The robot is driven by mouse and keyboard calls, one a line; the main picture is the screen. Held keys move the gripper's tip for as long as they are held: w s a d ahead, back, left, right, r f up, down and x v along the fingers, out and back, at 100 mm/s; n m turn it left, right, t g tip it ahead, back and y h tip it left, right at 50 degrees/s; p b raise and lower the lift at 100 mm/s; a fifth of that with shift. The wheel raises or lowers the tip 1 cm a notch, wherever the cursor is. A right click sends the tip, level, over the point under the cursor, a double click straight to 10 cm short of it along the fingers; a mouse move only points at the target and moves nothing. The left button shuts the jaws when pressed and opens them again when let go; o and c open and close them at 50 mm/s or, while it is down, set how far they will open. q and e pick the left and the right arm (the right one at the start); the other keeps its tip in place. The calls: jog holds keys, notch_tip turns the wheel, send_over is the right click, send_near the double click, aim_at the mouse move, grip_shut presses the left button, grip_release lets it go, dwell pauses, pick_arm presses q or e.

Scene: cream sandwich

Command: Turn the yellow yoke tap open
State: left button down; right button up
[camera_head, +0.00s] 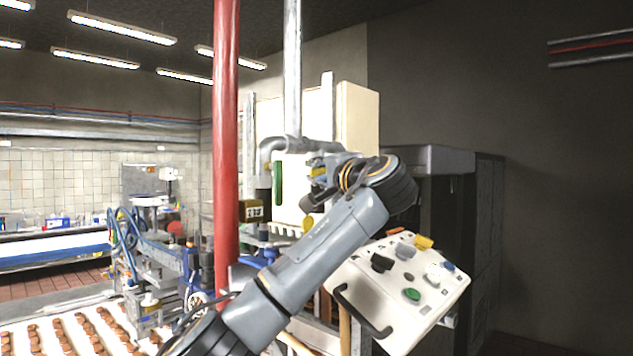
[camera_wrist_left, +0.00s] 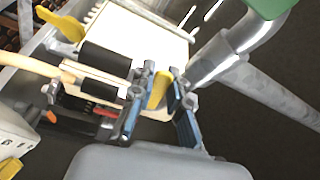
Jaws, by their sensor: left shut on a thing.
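A yellow tap handle (camera_wrist_left: 157,91) stands between the two fingers of my left gripper (camera_wrist_left: 161,79) in the left wrist view. The fingers are shut on it. In the head view my left gripper (camera_head: 318,183) is at the grey pipe's end, and the yellow shows only in part (camera_head: 319,171). The tap's body is mostly hidden by the gripper and arm. A second yellow handle (camera_wrist_left: 65,26) is apart from the fingers at the upper left of the wrist view. My right gripper is out of view.
A grey bent pipe (camera_head: 270,151) and a red post (camera_head: 226,130) stand left of the gripper. A cream cabinet (camera_head: 358,116) is behind it. A white control panel (camera_head: 373,293) with several knobs is below my arm. A conveyor with brown pieces (camera_head: 72,337) lies lower left.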

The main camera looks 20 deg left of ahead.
pick_arm(q)
jog(key=shift+w+d+f+n+y+b, duration=0.1)
jog(key=shift+f+n+y+b, duration=0.1)
jog(key=shift+f+n+b, duration=0.35)
jog(key=shift+w+d+f+n+y+b, duration=0.1)
jog(key=shift+f+n+y+b, duration=0.15)
jog(key=shift+n+b, duration=0.35)
jog(key=shift+w+f+n+y+b, duration=0.15)
jog(key=shift+n+y+b, duration=0.15)
jog(key=shift+n, duration=0.4)
jog(key=shift+w+f+n+y+b, duration=0.15)
jog(key=shift+n+b, duration=0.1)
jog(key=shift+n, duration=0.4)
jog(key=c, duration=1.6)
grip_release()
jog(key=shift+o, duration=0.2)
jog(key=shift+s, duration=0.1)
jog(key=shift+r, duration=0.1)
jog(key=v, duration=1.2)
jog(key=shift+f, duration=0.25)
